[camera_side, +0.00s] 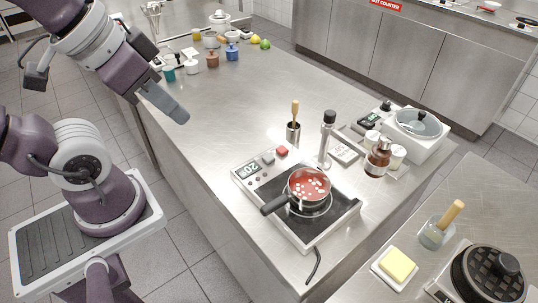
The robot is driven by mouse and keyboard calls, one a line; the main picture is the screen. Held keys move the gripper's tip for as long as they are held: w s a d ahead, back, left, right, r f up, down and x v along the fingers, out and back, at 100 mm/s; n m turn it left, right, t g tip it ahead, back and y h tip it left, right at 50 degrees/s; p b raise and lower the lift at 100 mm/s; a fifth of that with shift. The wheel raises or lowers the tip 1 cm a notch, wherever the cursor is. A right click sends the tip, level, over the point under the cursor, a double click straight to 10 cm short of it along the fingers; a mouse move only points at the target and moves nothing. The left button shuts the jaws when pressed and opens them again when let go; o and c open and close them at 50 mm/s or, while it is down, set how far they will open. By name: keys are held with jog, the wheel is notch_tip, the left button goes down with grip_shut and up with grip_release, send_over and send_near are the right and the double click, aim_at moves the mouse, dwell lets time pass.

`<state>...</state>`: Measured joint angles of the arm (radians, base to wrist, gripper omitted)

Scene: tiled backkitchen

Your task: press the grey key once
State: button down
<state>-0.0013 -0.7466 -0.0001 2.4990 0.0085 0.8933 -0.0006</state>
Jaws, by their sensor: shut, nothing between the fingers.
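The grey key (268,157) is a small raised block on the top panel of a hot plate (243,185). It sits between a lit display (249,170) and a red key (282,150). I cannot tell whether the grey key is up or down. My gripper (181,115) is shut and empty. It is up and to the left of the hot plate, over the left edge of the counter, well apart from the keys. Nothing hides the grey key.
A pan (309,186) of red soup stands on the hot plate, its black handle (274,205) pointing left. A pot with a wooden tool (293,131) and a tall dispenser (326,140) stand behind. The counter (231,102) between my gripper and the hot plate is clear.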

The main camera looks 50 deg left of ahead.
jog(key=w+a+r+m+t+y, duration=0.25)
jog(key=w+a+m, duration=0.2)
jog(key=w, duration=0.45)
jog(key=w+a+r+m+t+y, duration=0.1)
jog(key=w+a+m+t, duration=0.3)
jog(key=w, duration=0.6)
jog(key=m+g+h, duration=0.7)
jog(key=m+h, duration=0.4)
send_over(264, 156)
notch_tip(264, 156, down, 12)
jog(key=shift+f, duration=0.1)
jog(key=shift+f, duration=4.4)
jog(key=shift+f, duration=0.1)
